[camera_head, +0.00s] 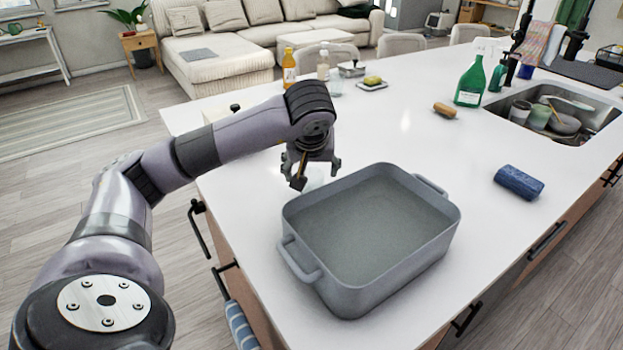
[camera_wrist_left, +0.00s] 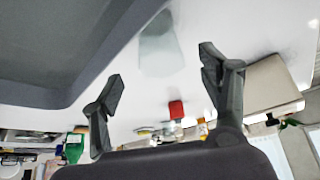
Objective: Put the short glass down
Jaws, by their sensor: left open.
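The short glass (camera_head: 314,178) is clear and faint, standing on the white counter just behind the grey baking dish. Its upper part is partly hidden by my left gripper (camera_head: 316,170). In the left wrist view the glass (camera_wrist_left: 160,52) shows as a pale see-through shape beyond the fingertips. My left gripper (camera_wrist_left: 160,72) also shows there with its two fingers spread wide, and neither finger visibly presses on the glass. My right gripper is not in view.
The large baking dish (camera_head: 296,211) stands close in front of the gripper. A blue roll (camera_head: 519,183), a brown sponge (camera_head: 445,110) and a green spray bottle (camera_head: 470,84) are to the right. A sink with dishes (camera_head: 583,132) is at far right. The middle of the counter (camera_head: 400,135) is clear.

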